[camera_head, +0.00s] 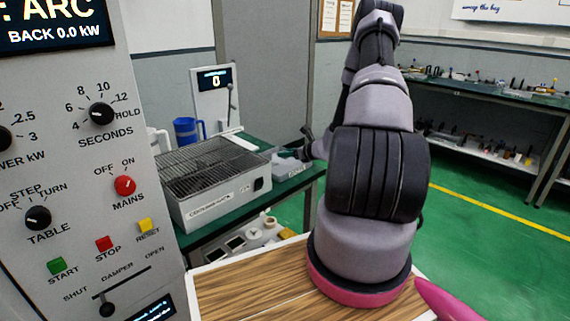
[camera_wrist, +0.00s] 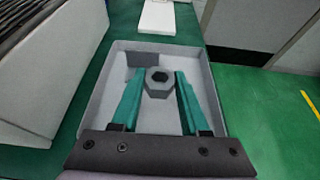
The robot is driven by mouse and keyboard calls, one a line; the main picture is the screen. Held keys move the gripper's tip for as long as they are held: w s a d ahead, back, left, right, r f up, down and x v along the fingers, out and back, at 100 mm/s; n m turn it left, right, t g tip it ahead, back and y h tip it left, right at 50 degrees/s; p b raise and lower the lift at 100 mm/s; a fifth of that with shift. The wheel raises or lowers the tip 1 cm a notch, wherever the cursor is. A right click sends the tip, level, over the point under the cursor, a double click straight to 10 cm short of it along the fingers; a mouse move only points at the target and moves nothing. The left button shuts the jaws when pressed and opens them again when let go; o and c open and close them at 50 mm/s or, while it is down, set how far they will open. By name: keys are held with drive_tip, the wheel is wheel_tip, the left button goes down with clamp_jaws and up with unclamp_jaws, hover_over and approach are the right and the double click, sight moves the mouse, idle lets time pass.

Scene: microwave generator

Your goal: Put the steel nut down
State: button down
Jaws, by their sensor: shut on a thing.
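The steel nut (camera_wrist: 158,88) is a grey hexagonal ring with a dark hole, seen in the wrist view. My gripper (camera_wrist: 160,76) has its two teal fingers on either side of the nut and is shut on it. Both are over a shallow light grey tray (camera_wrist: 205,92). I cannot tell whether the nut touches the tray floor. In the head view the tray (camera_head: 292,170) sits at the right end of the green bench, with my gripper (camera_head: 305,150) at it; the nut is not discernible there.
A wire-topped grey box (camera_head: 215,190) stands left of the tray. A blue mug (camera_head: 186,131) and a display stand (camera_head: 215,95) are behind. A white flat piece (camera_wrist: 157,17) lies beyond the tray. The control panel (camera_head: 80,170) fills the left; a wooden top (camera_head: 250,290) is in front.

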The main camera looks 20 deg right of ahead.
sight(287, 168)
drive_tip(key=shift+f, duration=2.2)
drive_tip(key=shift+f, duration=0.2)
drive_tip(key=shift+c, duration=2)
unclamp_jaws()
drive_tip(key=shift+r, duration=0.1)
